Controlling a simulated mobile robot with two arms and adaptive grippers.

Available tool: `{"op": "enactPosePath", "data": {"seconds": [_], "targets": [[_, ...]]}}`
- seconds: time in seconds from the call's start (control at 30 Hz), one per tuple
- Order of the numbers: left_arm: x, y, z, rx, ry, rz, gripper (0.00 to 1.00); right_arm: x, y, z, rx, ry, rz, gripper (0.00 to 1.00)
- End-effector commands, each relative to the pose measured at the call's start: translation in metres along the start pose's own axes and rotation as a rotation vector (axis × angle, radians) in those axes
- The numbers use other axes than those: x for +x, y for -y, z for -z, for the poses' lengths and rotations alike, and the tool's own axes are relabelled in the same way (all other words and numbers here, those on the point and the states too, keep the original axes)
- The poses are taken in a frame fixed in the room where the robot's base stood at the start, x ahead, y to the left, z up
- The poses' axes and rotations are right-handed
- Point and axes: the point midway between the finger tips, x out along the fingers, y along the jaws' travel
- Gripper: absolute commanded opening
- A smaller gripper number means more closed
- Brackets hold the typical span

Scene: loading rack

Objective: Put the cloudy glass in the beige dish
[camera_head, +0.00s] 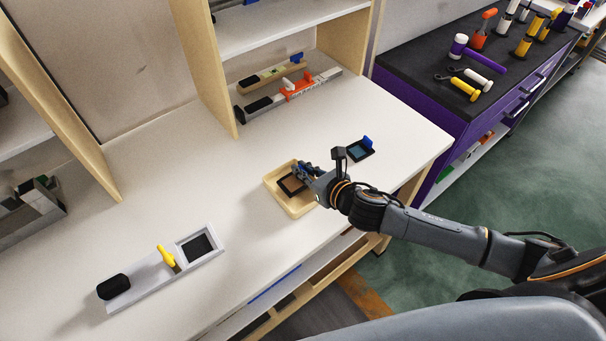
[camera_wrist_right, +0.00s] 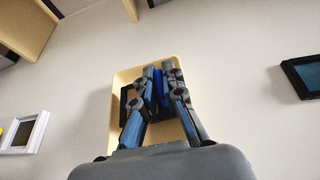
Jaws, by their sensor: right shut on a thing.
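The beige dish (camera_head: 273,184) is a shallow rectangular tray on the white worktop; it also shows in the wrist view (camera_wrist_right: 119,78). My right gripper (camera_head: 303,170) is over the dish, shut on a blue handle (camera_wrist_right: 158,88) of a black-framed glass pane (camera_head: 292,186). This pane looks brownish and lies within the dish's outline, low over its floor. Whether it touches the floor I cannot tell. The fingers hide part of it. A second black-framed pane (camera_head: 358,150), teal with a blue handle, lies on the worktop right of the dish. My left gripper is not in view.
A white holder (camera_head: 150,283) with a black item, a yellow handle and a dark square pane stands at the front left. A shelf rack (camera_head: 220,80) with tool blocks is behind. A purple bench (camera_head: 420,85) with tools is at the right. The worktop's middle is clear.

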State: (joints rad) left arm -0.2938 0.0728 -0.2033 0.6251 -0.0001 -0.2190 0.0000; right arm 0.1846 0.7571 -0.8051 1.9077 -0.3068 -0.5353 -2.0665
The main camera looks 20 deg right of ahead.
Motion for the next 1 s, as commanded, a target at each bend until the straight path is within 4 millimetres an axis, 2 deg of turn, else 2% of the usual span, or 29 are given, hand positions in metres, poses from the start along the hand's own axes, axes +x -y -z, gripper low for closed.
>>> {"op": "enactPosePath", "data": {"seconds": [0.03,0.13,0.53,0.57,0.6,0.9,1.0], "targets": [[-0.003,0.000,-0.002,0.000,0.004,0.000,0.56,0.002,-0.002,0.009,0.005,-0.007,-0.002,0.00],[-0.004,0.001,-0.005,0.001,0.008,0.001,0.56,0.006,-0.002,0.018,0.002,-0.004,-0.002,0.00],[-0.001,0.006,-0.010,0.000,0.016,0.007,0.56,0.008,-0.002,0.024,0.000,-0.003,-0.002,0.00],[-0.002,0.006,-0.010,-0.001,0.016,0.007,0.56,0.008,-0.002,0.023,0.000,-0.003,-0.002,0.15],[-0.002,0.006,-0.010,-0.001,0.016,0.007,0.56,0.008,-0.002,0.023,0.000,-0.003,-0.002,0.18],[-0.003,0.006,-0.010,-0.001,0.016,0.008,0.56,0.007,-0.002,0.021,0.000,-0.002,-0.002,0.18],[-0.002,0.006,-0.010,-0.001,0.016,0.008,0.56,0.001,-0.001,0.021,-0.001,-0.004,-0.002,0.18]]}}
